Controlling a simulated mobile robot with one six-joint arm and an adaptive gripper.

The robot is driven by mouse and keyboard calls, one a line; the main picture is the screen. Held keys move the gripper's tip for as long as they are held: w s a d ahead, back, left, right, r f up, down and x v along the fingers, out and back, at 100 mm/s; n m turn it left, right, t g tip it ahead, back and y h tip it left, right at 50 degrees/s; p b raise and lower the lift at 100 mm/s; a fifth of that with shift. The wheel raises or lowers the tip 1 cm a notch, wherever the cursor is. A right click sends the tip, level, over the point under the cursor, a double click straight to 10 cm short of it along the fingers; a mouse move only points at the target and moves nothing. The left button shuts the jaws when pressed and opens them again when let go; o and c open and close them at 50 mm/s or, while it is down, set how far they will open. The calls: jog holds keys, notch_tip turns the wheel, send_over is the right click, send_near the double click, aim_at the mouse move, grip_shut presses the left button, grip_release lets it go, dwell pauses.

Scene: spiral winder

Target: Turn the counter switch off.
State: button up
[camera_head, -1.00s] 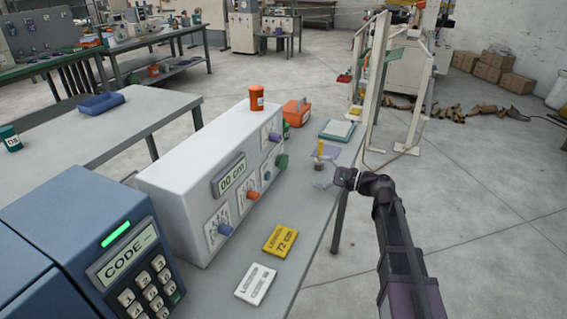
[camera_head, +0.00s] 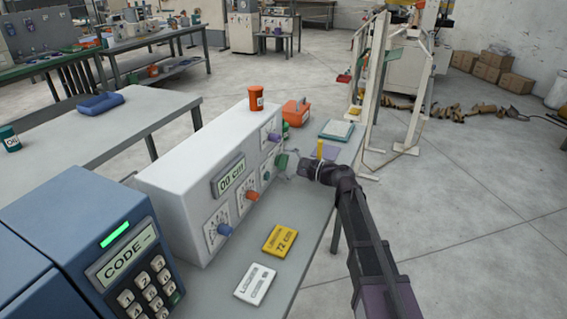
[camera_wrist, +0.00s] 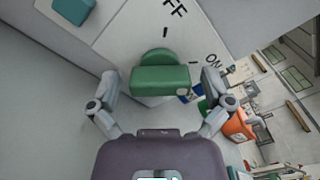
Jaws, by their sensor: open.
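The white counter box (camera_head: 185,170) stands on the grey bench with a display reading "00 cm" (camera_head: 229,176). The green switch knob (camera_head: 282,161) sticks out of its front face. In the wrist view the green knob (camera_wrist: 160,79) sits in front of a white plate printed "OFF" (camera_wrist: 174,9) and "ON" (camera_wrist: 213,61). I cannot tell which mark it points at. My gripper (camera_wrist: 158,92) is open, with one finger on each side of the knob and gaps visible. In the head view my gripper (camera_head: 292,165) is right at the knob, its fingers small.
The box front also carries blue (camera_head: 224,230), orange (camera_head: 252,195) and purple (camera_head: 274,137) knobs. A yellow card (camera_head: 279,241) and a white card (camera_head: 255,284) lie on the bench in front. An orange pill bottle (camera_head: 256,98) stands on the box. A blue keypad (camera_head: 150,285) is at left.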

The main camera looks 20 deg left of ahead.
jog(key=shift+c, duration=0.2)
jog(key=c, duration=1)
jog(key=shift+n, duration=0.4)
jog(key=n, duration=1.4)
